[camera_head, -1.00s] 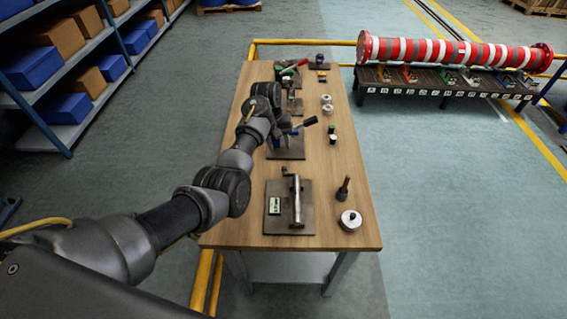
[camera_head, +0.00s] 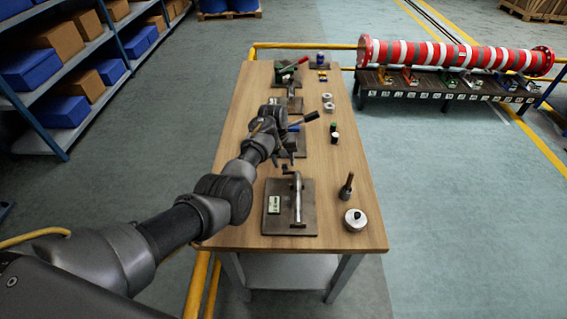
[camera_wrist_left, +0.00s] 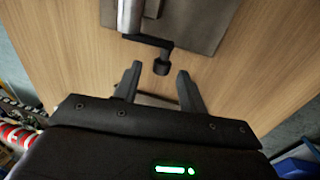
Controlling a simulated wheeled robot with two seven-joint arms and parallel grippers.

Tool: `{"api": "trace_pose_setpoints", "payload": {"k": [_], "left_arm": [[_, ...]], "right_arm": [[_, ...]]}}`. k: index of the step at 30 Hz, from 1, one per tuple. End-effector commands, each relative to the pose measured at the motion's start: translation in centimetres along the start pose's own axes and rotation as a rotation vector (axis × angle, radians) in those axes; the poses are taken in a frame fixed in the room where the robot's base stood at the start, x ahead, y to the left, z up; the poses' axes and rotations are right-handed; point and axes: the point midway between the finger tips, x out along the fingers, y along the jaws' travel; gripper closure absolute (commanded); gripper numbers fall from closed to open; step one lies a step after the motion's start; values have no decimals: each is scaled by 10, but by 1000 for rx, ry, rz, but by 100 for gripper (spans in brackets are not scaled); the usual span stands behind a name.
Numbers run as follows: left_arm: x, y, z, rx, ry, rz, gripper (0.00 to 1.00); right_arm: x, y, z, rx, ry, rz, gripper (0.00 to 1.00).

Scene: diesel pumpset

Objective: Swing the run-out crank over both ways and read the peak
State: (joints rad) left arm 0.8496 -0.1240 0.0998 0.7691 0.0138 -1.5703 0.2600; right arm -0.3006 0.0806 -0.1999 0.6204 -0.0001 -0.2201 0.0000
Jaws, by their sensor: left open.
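The run-out fixture is a dark plate (camera_head: 310,217) near the front of the bench, with a silver cylinder (camera_head: 298,205) lying along it. A small display (camera_head: 274,205) sits at its left side; its reading is too small to make out. The crank is a dark arm with a black knob (camera_wrist_left: 161,67) at the cylinder's far end. My left gripper (camera_wrist_left: 160,72) is open, its two fingers spread on either side of the knob with gaps visible. My right gripper is not in view.
A dark peg (camera_head: 346,187) and a silver round part (camera_head: 355,219) stand right of the fixture on the wooden bench (camera_head: 250,228). Further fixtures and small parts line the bench behind. A red and white tube (camera_head: 450,55) lies on a rack beyond.

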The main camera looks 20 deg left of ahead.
Motion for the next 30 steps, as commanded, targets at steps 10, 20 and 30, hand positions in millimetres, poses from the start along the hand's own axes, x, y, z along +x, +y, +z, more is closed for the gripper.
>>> {"api": "trace_pose_setpoints", "payload": {"k": [10, 20, 30], "left_arm": [[0, 0, 0, 0, 0, 0, 80], [0, 1, 0, 1, 0, -1, 100], [-1, 1, 0, 1, 0, -5, 100]], "right_arm": [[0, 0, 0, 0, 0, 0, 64], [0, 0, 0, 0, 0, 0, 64], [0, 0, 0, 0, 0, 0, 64]]}}
